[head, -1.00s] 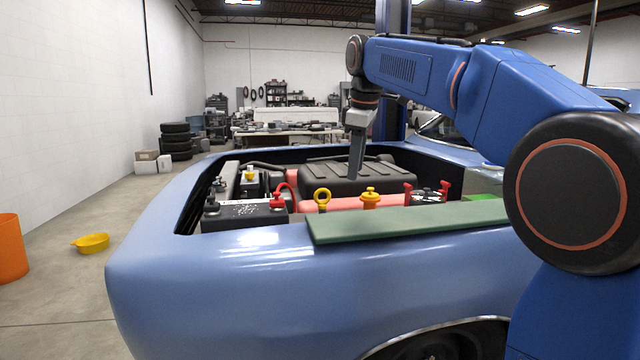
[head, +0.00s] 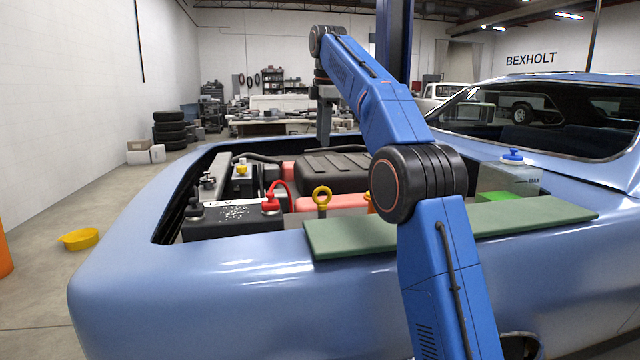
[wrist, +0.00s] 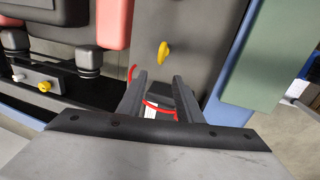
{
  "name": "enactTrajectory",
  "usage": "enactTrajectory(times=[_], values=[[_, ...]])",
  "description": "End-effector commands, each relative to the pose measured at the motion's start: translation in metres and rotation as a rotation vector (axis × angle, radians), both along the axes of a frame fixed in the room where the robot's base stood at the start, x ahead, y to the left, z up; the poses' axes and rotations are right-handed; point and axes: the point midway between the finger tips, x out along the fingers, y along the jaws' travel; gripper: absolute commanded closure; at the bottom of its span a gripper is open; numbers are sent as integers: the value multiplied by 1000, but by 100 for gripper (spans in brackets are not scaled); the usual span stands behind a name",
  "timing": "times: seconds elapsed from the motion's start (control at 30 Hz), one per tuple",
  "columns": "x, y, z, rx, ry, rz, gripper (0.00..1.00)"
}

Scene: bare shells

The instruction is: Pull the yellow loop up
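The yellow loop (head: 322,196) is a small upright ring on a short stem. It stands in the engine bay near the front edge, right of the black battery (head: 232,222) with its red cable. In the wrist view the loop (wrist: 164,53) shows from above as a small yellow shape on a grey surface, beyond the fingertips and apart from them. My gripper (head: 324,140) points down over the bay, behind the loop in the head view. In the wrist view its two fingers (wrist: 160,82) are apart with nothing held; the red cable shows below and between them.
A green mat (head: 350,238) lies on the car's near fender, right of the loop. A washer bottle (head: 510,175) with a blue cap stands at right. My forearm hides part of the bay.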

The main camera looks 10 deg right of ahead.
Motion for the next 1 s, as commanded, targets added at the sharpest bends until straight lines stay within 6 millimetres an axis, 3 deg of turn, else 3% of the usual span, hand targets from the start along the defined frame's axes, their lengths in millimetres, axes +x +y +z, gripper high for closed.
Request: enactTrajectory(times=[0.27, 1.0], values=[[4, 0, -28, 0, 2, -2, 68], [27, 1, -148, 0, 2, -3, 68]])
